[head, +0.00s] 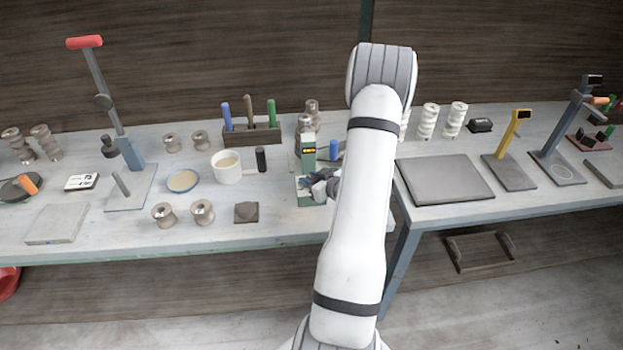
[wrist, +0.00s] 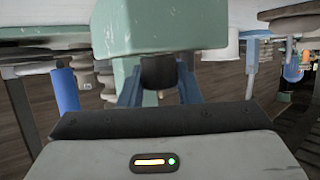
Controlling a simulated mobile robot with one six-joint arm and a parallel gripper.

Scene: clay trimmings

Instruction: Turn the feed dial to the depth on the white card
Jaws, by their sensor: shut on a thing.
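The pale green machine (head: 308,163) stands on the left bench, with a small lit orange display near its top. In the wrist view, the machine's green body (wrist: 160,25) fills the top middle. A dark round knob (wrist: 158,72), which looks like the feed dial, sticks out of it. My gripper (wrist: 158,90) has its blue fingers shut on either side of this knob. In the head view my gripper (head: 325,186) is at the machine's lower front, and my arm hides part of it. A white card (head: 82,181) with dark marks lies at the left; its text is too small to read.
A cream mug (head: 227,167), a black cylinder (head: 261,160) and a dark lump on a small plate (head: 246,212) are left of the machine. A tool rack (head: 252,134) stands behind. A grey slab (head: 444,179) lies on the right bench, beyond a gap.

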